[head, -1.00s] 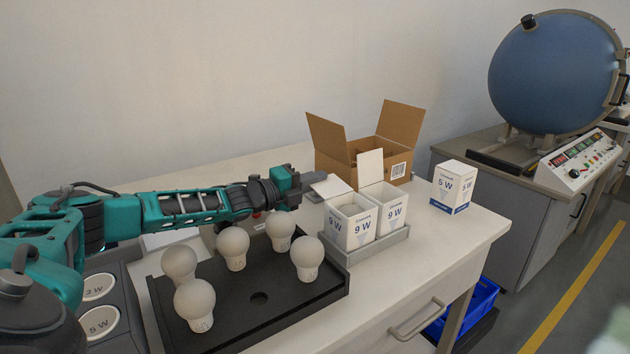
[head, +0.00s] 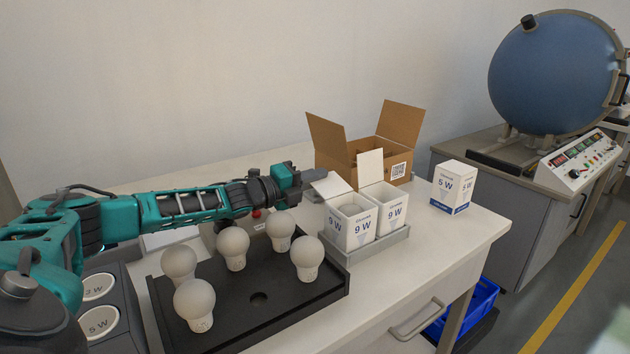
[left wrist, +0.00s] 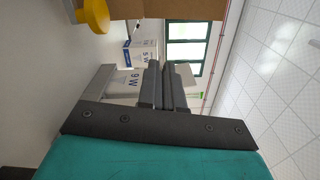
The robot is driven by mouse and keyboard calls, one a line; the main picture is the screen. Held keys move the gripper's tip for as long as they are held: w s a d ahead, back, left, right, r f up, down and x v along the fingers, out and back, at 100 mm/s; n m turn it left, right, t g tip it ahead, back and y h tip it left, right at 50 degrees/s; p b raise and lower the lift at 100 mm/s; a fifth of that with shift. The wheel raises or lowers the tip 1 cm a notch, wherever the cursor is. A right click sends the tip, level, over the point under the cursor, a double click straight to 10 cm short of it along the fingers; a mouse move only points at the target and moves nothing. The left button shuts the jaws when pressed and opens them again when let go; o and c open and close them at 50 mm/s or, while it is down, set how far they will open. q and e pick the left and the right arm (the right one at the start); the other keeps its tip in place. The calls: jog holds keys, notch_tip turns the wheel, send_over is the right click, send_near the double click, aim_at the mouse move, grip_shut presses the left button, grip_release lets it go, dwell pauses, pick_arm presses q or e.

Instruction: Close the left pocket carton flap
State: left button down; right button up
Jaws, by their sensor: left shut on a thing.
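The left pocket carton (head: 350,229) is a white "9 W" box in the grey two-pocket tray (head: 374,246). Its white flap (head: 331,185) is tilted outward to the left, and the top is open. My left gripper (head: 318,175) is at the flap's outer edge, its fingers shut on the flap. In the left wrist view my gripper (left wrist: 163,86) shows its dark fingers close together beside a "9 W" carton (left wrist: 126,80); the grip itself is hard to see. The right pocket carton (head: 393,213) has its flap (head: 370,166) upright. My right gripper is not in view.
An open brown box (head: 366,150) stands behind the tray. A closed "5 W" carton (head: 454,187) stands to the right. A black rack (head: 258,321) with several bulbs lies in front of my left arm.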

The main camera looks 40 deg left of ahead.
aim_at(319, 182)
pick_arm(q)
jog(key=m, duration=0.1)
jog(key=r+m, duration=0.1)
jog(key=shift+s+d+r+m+b, duration=0.15)
jog(key=shift+d+r+m+b, duration=0.15)
jog(key=shift+m+b, duration=0.1)
jog(key=shift+s+d+r+m+b, duration=0.1)
jog(key=shift+d+r+m+b, duration=0.15)
jog(key=shift+r+m, duration=0.35)
jog(key=shift+s+d+r+m+b, duration=0.1)
jog(key=shift+d+r+m+b, duration=0.15)
jog(key=shift+m, duration=0.65)
jog(key=c, duration=1.3)
grip_release()
jog(key=shift+c, duration=0.2)
